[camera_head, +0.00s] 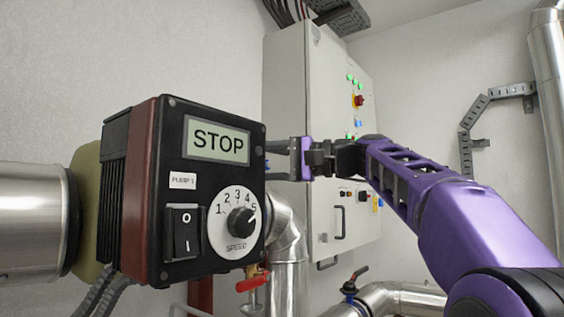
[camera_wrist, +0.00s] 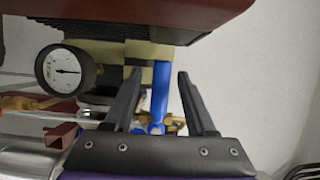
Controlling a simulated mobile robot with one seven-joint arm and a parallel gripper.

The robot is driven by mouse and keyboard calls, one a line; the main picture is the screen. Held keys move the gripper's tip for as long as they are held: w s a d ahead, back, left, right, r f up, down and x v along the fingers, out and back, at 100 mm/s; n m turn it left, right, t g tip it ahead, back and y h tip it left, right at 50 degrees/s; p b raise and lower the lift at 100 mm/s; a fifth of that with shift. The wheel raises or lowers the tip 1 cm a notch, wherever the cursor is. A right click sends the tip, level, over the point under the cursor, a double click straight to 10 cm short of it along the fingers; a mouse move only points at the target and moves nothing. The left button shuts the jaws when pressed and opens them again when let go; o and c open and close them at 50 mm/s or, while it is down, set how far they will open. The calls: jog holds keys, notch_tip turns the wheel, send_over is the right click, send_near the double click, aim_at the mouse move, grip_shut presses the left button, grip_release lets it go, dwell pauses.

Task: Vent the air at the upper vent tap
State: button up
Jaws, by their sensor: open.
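My gripper (camera_head: 274,159) reaches in from the right in the head view, its fingers partly hidden behind the pump control box. In the wrist view my gripper (camera_wrist: 159,77) is open, one finger on each side of a blue lever (camera_wrist: 160,104). The lever stands lengthwise between the fingers, nearer the right one, with no clear contact. Its lower end meets a small blue part and brass-coloured fittings (camera_wrist: 176,122). I cannot tell for certain that this is the upper vent tap. The head view does not show this lever.
The pump control box (camera_head: 192,190) reads STOP and stands close to my gripper. A grey cabinet (camera_head: 285,90) stands behind. A red-handled valve (camera_head: 252,283) and a dark-handled valve (camera_head: 353,285) sit lower down. A pressure gauge (camera_wrist: 66,72) is left of the fingers.

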jog(key=v, duration=1.7)
jog(key=shift+s, duration=0.1)
